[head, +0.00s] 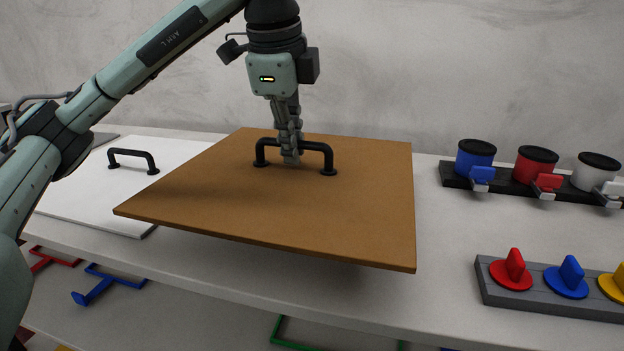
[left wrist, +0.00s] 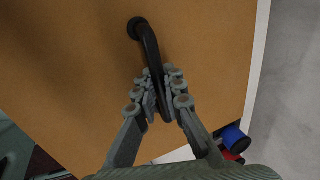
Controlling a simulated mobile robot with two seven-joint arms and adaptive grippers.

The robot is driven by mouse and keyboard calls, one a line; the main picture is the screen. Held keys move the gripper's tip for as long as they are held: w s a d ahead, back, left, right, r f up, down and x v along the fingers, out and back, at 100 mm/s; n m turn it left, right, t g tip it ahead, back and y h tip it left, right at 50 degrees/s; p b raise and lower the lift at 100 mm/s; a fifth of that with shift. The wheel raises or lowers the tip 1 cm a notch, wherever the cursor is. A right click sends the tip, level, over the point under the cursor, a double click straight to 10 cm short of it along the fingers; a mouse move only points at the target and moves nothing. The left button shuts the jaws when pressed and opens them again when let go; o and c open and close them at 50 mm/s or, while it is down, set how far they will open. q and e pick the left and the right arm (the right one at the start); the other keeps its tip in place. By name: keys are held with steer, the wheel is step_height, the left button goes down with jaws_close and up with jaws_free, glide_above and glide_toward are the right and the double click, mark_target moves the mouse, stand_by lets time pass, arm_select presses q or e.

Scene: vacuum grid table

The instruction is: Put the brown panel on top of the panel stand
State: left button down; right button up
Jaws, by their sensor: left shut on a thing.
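The brown panel (head: 330,211) is a flat square board with a black bar handle (head: 318,147) on its top. My left gripper (head: 290,156) is shut on that handle, and the panel hangs tilted a little above the table, with its front edge past the table's front edge. In the left wrist view the fingers (left wrist: 158,100) close around the handle (left wrist: 150,48), and the brown panel (left wrist: 60,60) fills most of the picture. I cannot make out the panel stand in these frames. My right gripper is not in view.
A white panel (head: 103,198) with a black handle lies on the table at left. Blue, red and white canisters (head: 534,165) stand at the back right. A grey strip (head: 500,296) with coloured knobs lies at front right. Red, blue and green frames (head: 108,284) show below the table edge.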

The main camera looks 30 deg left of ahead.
mark_target(313, 162)
arm_select(q)
steer(key=w+f, duration=0.1)
steer(key=w+d+f, duration=0.1)
steer(key=w, duration=0.2)
steer(key=shift+w+d+f, duration=0.2)
steer(key=shift+w+f, duration=0.1)
steer(key=shift+f, duration=2.05)
steer(key=c, duration=2)
jaws_free()
steer(key=shift+f, duration=0.1)
steer(key=o, duration=0.4)
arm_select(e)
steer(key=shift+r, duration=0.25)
arm_select(q)
steer(key=shift+s+r, duration=0.1)
steer(key=shift+r, duration=0.2)
steer(key=v, duration=0.6)
steer(key=shift+r+p, duration=0.3)
steer(key=shift+p, duration=0.05)
steer(key=p+v, duration=0.1)
steer(key=v, duration=0.3)
steer(key=shift+s+r, duration=0.25)
steer(key=shift+r, duration=0.2)
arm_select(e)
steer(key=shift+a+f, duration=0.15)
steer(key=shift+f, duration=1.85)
